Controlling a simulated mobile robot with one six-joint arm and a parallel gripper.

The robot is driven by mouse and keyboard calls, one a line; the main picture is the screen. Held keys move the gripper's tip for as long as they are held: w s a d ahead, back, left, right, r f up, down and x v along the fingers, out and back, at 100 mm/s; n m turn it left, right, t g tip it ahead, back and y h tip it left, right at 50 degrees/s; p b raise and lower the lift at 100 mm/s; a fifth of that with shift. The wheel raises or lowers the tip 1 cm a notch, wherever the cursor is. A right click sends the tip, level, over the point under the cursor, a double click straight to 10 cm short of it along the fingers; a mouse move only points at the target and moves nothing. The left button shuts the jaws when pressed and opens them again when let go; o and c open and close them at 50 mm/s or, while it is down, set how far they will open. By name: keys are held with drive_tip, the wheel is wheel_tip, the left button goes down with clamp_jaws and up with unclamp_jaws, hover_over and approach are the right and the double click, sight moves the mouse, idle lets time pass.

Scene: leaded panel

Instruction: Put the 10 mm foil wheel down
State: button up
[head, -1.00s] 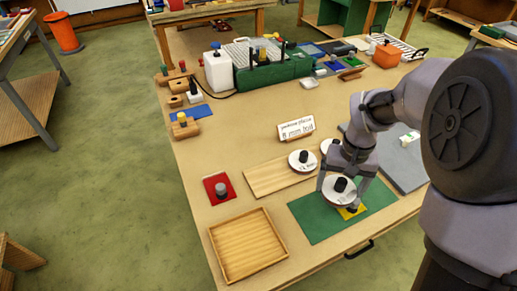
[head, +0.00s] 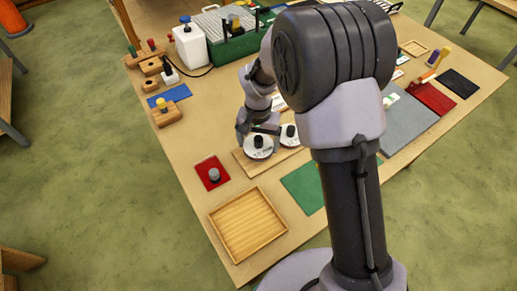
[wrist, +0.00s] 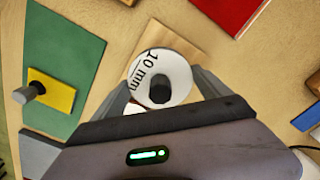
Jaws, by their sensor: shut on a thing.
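The 10 mm foil wheel is a white disc with a dark knob; in the head view the wheel (head: 258,153) is over the left part of the pale wooden board (head: 262,170). My gripper (head: 258,132) is shut on it from above. In the wrist view the wheel (wrist: 178,68), marked "10 mm", sits between the fingers of my gripper (wrist: 160,92), with the board (wrist: 172,32) behind it. I cannot tell whether the wheel touches the board. A second white wheel (head: 289,141) with a dark knob is close on its right.
The green mat (head: 300,187) is partly hidden by my arm; its yellow square (wrist: 58,98) shows in the wrist view. A red mat (head: 206,164) with a grey-knobbed piece lies to the left. An empty wooden tray (head: 248,225) stands in front.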

wheel_tip(320, 180, down, 4)
drive_tip(key=shift+a+r+b, duration=0.1)
drive_tip(key=shift+r+b, duration=0.1)
drive_tip(key=shift+b, duration=0.3)
drive_tip(key=shift+f, duration=0.2)
drive_tip(key=o, duration=1.1)
wheel_tip(320, 180, up, 13)
drive_tip(key=p, duration=0.3)
drive_tip(key=shift+f, duration=0.2)
wheel_tip(320, 180, up, 10)
drive_tip(key=t, duration=0.2)
hover_over(258, 149)
drive_tip(key=s+d, duration=0.3)
drive_tip(key=d, duration=0.1)
drive_tip(key=s+d+r+t, duration=0.1)
drive_tip(key=s+d+r, duration=0.1)
drive_tip(key=s, duration=0.4)
drive_tip(key=s+d+r+m+t+y, duration=0.1)
drive_tip(key=s+d+r, duration=0.1)
drive_tip(key=s, duration=0.4)
drive_tip(key=s+d+r+m+t+y, duration=0.1)
drive_tip(key=s+d+r, duration=0.2)
drive_tip(key=s, duration=0.3)
drive_tip(key=shift+r+t, duration=0.35)
drive_tip(key=shift+t, duration=0.05)
